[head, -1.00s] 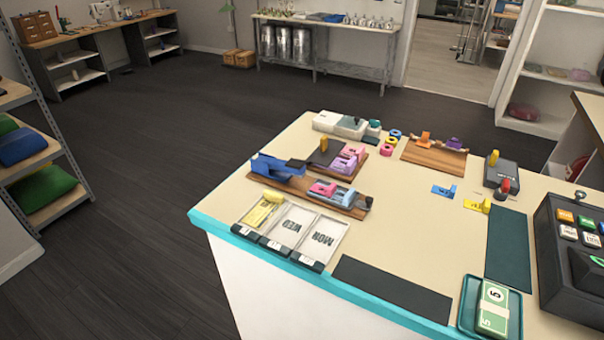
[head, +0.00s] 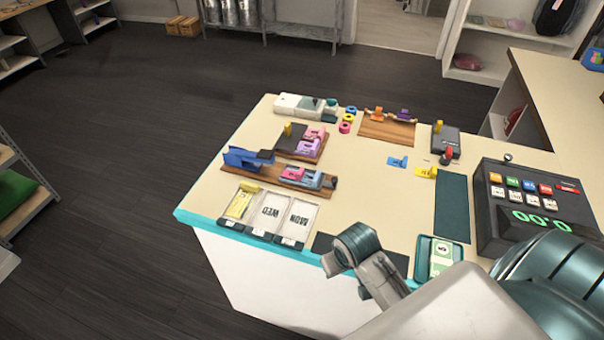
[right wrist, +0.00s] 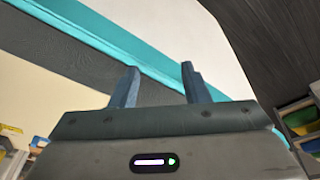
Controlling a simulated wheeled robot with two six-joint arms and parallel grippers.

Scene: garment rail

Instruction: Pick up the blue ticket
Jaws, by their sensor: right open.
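The blue ticket (head: 397,162) lies flat on the cream counter top, right of the middle, just left of a yellow ticket (head: 426,172). My right arm reaches in from the lower right in the head view. My right gripper (right wrist: 160,72) shows in the right wrist view, with two blue-grey fingers apart and nothing between them. It is by the counter's teal front edge and dark mat, well short of the blue ticket. My left gripper is in neither view.
A cash register (head: 530,210) stands at the right, with a dark green mat (head: 452,208) beside it. Labelled trays (head: 270,213) line the front left. Wooden boards with pink and blue pieces stand behind them. A black stapler-like device (head: 446,140) stands behind the tickets.

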